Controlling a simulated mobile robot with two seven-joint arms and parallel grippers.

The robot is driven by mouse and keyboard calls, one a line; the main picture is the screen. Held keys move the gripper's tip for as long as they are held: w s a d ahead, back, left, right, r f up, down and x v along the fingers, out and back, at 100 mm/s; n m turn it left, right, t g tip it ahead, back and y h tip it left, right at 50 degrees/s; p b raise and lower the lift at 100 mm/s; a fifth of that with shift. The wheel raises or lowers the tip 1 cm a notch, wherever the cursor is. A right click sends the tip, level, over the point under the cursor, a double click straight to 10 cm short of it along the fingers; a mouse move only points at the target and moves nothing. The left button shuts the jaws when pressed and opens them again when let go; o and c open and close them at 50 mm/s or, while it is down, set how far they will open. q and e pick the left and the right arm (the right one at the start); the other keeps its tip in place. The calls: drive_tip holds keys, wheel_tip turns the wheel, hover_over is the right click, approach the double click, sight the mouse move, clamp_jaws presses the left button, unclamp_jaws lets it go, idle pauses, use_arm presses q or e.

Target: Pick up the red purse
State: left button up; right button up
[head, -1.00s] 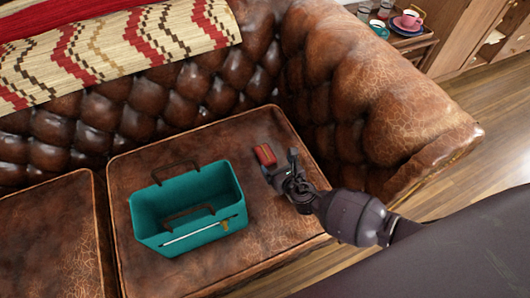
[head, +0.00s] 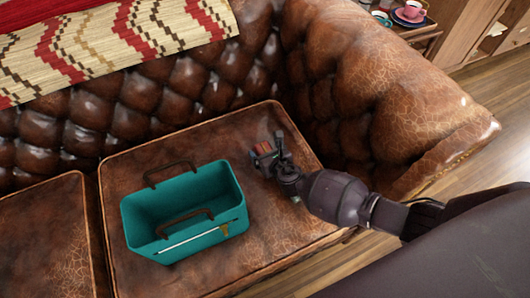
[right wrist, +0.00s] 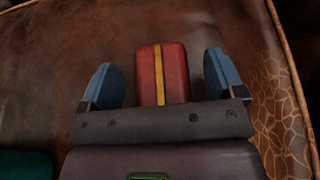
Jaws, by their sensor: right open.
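The red purse (right wrist: 174,70) lies on the brown leather seat cushion, with a yellow stripe down its middle in the right wrist view. In the head view the purse (head: 264,148) is mostly covered by my right gripper (head: 265,155). In the right wrist view my right gripper (right wrist: 163,80) is open, its two blue fingers on either side of the purse with a gap on each side. The near end of the purse is hidden behind the gripper's body. My left gripper is not in view.
A teal open-topped bag (head: 185,212) with brown handles stands on the same cushion (head: 275,235), left of my right gripper. The tufted sofa back (head: 150,110) and the rolled armrest (head: 400,100) bound the seat. A side table with cups (head: 409,14) is at the top right.

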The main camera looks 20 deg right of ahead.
sight(265, 150)
drive_tip(key=shift+r, duration=0.1)
drive_tip(key=c, duration=0.8)
drive_tip(key=shift+c, duration=1.1)
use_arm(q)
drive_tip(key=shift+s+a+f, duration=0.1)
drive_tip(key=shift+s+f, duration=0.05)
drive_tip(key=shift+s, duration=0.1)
use_arm(e)
drive_tip(key=shift+r, duration=0.1)
